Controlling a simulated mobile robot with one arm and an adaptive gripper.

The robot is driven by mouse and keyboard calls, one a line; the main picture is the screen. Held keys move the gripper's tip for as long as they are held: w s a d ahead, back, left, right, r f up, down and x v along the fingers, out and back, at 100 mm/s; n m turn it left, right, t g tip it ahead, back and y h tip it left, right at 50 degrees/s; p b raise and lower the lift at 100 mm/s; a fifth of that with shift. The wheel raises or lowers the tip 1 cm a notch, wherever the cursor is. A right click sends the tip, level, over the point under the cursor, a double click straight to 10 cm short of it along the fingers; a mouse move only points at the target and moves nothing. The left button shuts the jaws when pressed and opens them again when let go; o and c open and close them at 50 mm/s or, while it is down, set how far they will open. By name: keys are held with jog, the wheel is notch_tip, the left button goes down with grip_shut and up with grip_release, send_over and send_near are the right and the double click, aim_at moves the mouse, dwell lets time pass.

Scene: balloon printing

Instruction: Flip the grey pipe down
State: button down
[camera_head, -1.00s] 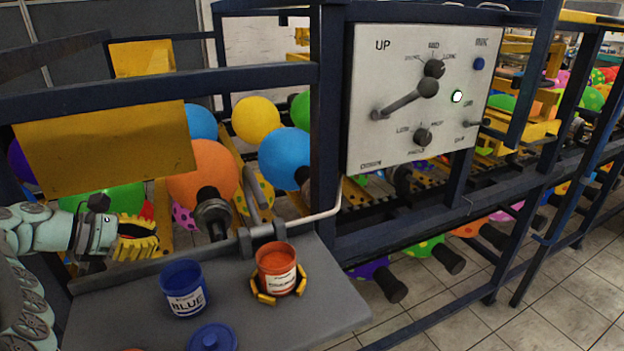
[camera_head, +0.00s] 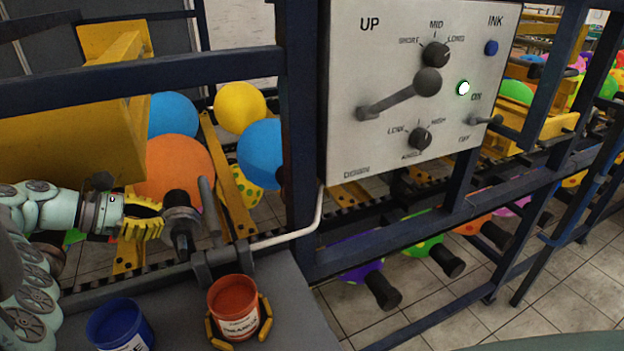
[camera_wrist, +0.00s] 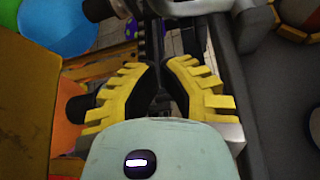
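A short dark grey pipe (camera_head: 214,208) stands upright, slightly tilted, from a hinge block (camera_head: 222,262) at the back edge of the grey shelf in the head view. A light grey bent pipe (camera_head: 290,238) runs from the same block to the right, then up beside the frame post. My gripper (camera_head: 160,222), with yellow ridged pads, is left of both pipes, close to a dark balloon nozzle (camera_head: 182,222). In the wrist view my gripper (camera_wrist: 161,68) has a narrow gap between its fingertips and holds nothing I can make out.
On the grey shelf (camera_head: 285,310) are an orange ink can (camera_head: 235,303) in a yellow holder and a blue can (camera_head: 120,325). An orange balloon (camera_head: 172,170) sits behind my gripper. A control panel (camera_head: 390,130) and a dark post (camera_head: 302,130) stand to the right.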

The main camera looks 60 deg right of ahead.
jog(key=p+x, duration=0.1)
jog(key=x, duration=0.8)
jog(key=shift+s+d+f+p, duration=0.1)
jog(key=shift+s+d+p, duration=0.1)
jog(key=shift+d+p, duration=0.15)
jog(key=shift+w, duration=0.1)
jog(key=shift+a+r, duration=0.15)
jog(key=shift+r, duration=0.15)
